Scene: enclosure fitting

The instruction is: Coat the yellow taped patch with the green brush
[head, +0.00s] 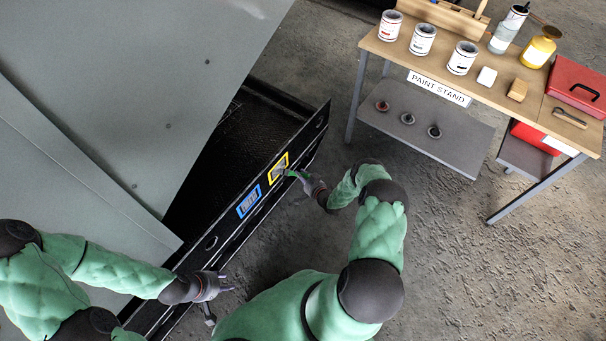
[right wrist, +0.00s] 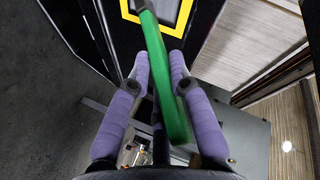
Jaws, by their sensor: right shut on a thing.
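The yellow taped patch (head: 278,168) is a yellow frame on the black side rail of the enclosure, with a greyish area inside. Its yellow tape also shows at the top of the right wrist view (right wrist: 184,22). My right gripper (head: 304,180) is shut on the green brush (right wrist: 168,80), whose handle runs up between the purple fingers toward the patch. In the head view the brush end is at the patch's right edge; I cannot tell whether the bristles touch. My left gripper (head: 222,296) is apart from the rail's lower part, its fingers spread and empty.
A blue taped patch (head: 249,201) lies left of the yellow one on the same rail (head: 225,228). A paint stand (head: 400,56) with several cans, bottles and a red toolbox (head: 577,86) stands at upper right. The floor between is clear.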

